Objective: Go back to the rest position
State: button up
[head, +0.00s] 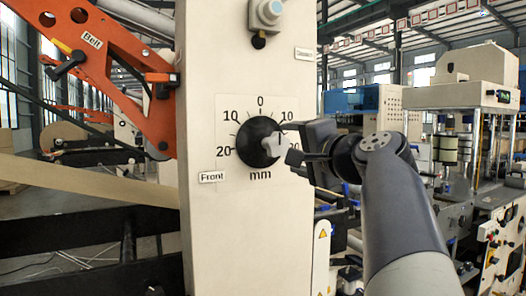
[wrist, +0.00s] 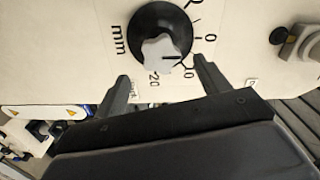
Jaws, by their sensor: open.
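A round black dial (head: 252,150) with a pale grey knob sits on the cream machine panel, ringed by a scale in mm with 0 at the top and 10 and 20 on each side. In the wrist view the knob (wrist: 163,54) has a dark line on its face, pointing toward the right of that picture. My gripper (head: 288,142) is just in front of the dial's right side in the head view. In the wrist view its two fingers (wrist: 162,82) are spread wide with nothing between them, and the knob shows beyond the tips. Contact with the knob cannot be told.
A grey button (head: 268,12) and a small black knob (head: 259,40) sit on the panel above the dial. An orange arm marked Belt (head: 110,65) lies left of the panel. Machines (head: 465,110) stand at the right, behind my arm.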

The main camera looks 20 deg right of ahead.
aim_at(280, 146)
jog(key=shift+s, duration=0.75)
jog(key=w+p, duration=0.2)
jog(key=w, duration=0.9)
jog(key=shift+a+r, duration=0.1)
jog(key=shift+a, duration=0.05)
jog(key=shift+s, duration=0.1)
jog(key=shift+s, duration=0.1)
